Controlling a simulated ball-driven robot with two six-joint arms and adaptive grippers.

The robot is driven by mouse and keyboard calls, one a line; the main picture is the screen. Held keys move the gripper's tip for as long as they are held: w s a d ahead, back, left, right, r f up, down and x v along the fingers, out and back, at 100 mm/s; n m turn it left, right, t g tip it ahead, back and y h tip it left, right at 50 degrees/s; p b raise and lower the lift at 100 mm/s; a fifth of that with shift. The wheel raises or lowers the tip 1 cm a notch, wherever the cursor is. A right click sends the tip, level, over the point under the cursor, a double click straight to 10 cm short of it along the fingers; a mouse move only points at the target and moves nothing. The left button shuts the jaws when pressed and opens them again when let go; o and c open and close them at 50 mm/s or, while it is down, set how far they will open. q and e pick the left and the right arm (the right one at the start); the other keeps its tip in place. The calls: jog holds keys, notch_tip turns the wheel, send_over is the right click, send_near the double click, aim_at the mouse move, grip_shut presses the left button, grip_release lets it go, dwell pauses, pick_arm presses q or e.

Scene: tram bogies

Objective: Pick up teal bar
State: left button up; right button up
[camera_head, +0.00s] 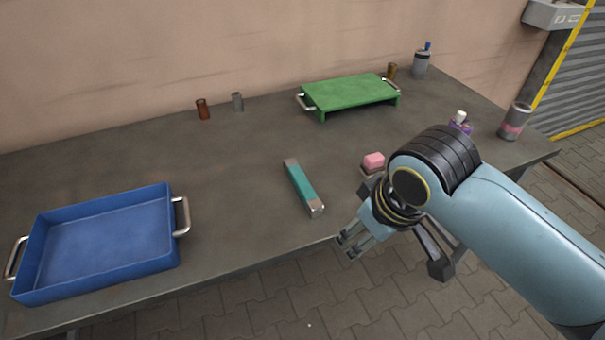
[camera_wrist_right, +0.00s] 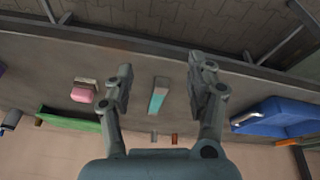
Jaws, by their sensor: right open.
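The teal bar (camera_head: 301,186) lies on the grey table, with bare metallic ends. It runs slantwise towards the front edge. My right gripper (camera_head: 348,243) is at the table's front edge, right of and nearer than the bar, apart from it. In the right wrist view the teal bar (camera_wrist_right: 157,98) shows between the two spread fingers of my right gripper (camera_wrist_right: 161,78), some way beyond them. The right gripper is open and empty. My left gripper is in neither view.
A blue tray (camera_head: 176,250) with metal handles stands at the left. A green raised stand (camera_head: 350,94) is at the back. A pink block (camera_head: 374,160) sits near my right arm. Small cylinders (camera_head: 203,109) and cans (camera_head: 515,121) stand farther off. The table around the bar is clear.

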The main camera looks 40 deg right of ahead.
jog(key=w+r, duration=0.3)
jog(key=w, duration=0.2)
jog(key=m, duration=0.3)
send_near(302, 181)
jog(key=f, duration=0.3)
jog(key=shift+w+t+p, duration=0.3)
jog(key=shift+w+p, duration=0.05)
jog(key=shift+x, duration=3.15)
jog(key=shift+d+r, duration=0.1)
jog(key=shift+d, duration=0.05)
grip_shut()
